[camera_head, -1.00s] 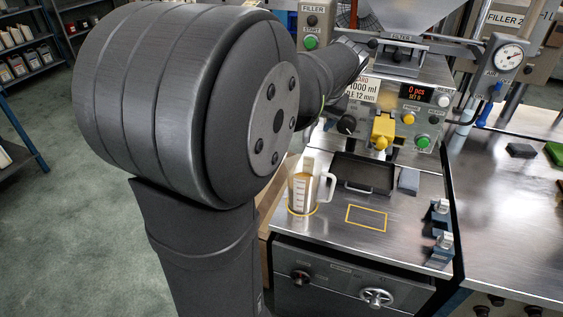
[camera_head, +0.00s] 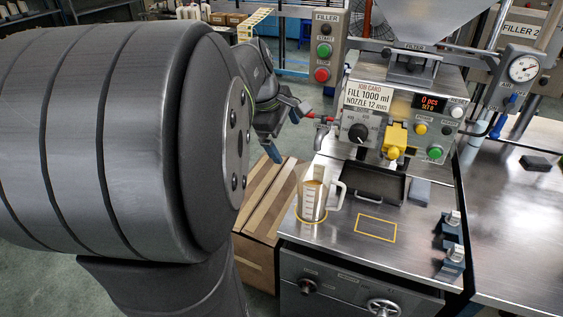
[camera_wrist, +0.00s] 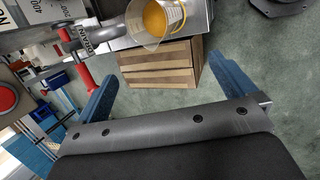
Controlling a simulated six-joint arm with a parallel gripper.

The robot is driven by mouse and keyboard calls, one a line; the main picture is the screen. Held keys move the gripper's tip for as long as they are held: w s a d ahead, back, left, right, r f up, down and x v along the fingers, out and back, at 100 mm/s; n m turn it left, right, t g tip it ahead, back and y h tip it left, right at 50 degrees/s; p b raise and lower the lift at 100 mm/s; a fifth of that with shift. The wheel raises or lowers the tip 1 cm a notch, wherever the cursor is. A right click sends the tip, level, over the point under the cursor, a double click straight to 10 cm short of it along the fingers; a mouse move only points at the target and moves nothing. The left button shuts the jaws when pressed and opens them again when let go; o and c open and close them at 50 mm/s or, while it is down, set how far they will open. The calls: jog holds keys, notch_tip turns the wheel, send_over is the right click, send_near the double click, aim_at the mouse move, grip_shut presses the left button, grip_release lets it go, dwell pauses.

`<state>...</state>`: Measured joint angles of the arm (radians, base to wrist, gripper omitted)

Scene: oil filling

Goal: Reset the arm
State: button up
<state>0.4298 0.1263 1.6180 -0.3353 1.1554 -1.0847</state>
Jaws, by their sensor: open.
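My gripper (camera_head: 288,138) is left of the filling machine in the head view, clear of the bench. In the wrist view my gripper (camera_wrist: 165,85) shows two blue fingers spread wide with nothing between them. A clear measuring jug (camera_head: 314,200) holding amber oil stands upright on the steel bench, at a yellow ring mark. The jug also shows at the top of the wrist view (camera_wrist: 158,20), beyond the fingers and apart from them.
A red-handled drain valve (camera_wrist: 84,75) is close to the left finger. A wooden crate (camera_head: 262,215) stands beside the bench. Floor lies below my gripper.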

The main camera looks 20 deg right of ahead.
jog(key=x, duration=0.5)
jog(key=shift+f, duration=0.15)
dwell(0.7)
jog(key=v, duration=1)
jog(key=shift+d, duration=0.1)
